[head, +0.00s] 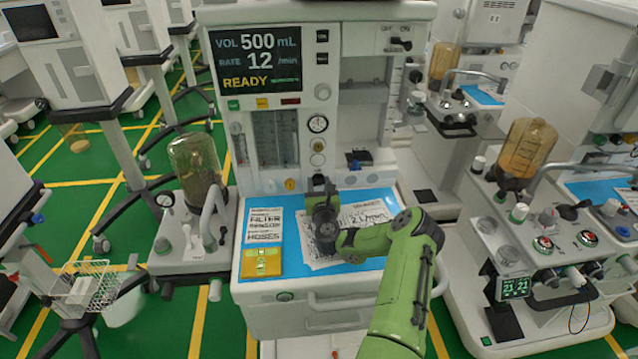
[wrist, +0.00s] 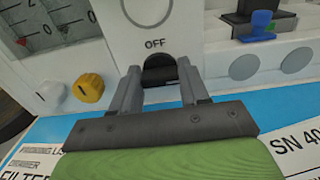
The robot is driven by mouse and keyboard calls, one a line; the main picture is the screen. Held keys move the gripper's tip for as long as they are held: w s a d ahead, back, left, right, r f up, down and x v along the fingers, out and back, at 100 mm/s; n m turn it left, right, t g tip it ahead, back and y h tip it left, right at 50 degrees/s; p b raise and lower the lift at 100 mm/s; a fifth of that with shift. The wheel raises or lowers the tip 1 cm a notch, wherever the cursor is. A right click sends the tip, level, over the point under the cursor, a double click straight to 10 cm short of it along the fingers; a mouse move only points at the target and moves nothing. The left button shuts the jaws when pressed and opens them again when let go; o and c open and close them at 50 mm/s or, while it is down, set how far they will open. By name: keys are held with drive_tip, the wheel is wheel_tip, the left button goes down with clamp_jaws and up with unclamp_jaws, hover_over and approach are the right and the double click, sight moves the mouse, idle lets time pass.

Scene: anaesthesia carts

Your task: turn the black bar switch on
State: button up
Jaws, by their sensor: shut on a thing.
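The black bar switch (wrist: 158,69) sits low on the white front panel of the machine, right under the word OFF, in the wrist view. My gripper (wrist: 160,82) has one grey finger on each side of it and is shut on it. Part of the switch is hidden behind the fingers. In the head view my gripper (head: 319,183) reaches the panel above the blue work surface and covers the switch. The switch's exact angle is hard to tell.
A yellow knob (wrist: 88,88) is left of my gripper, and a blue clip (wrist: 262,22) is to the right. Papers (head: 264,228) and a yellow pad (head: 261,262) lie on the blue surface. Another black lever (head: 401,44) is at the upper right. A screen (head: 256,60) reads READY.

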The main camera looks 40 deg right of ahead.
drive_tip(key=shift+r, duration=0.35)
drive_tip(key=o, duration=1.1)
drive_tip(key=shift+c, duration=0.2)
drive_tip(key=shift+f, duration=0.15)
drive_tip(key=shift+f, duration=0.1)
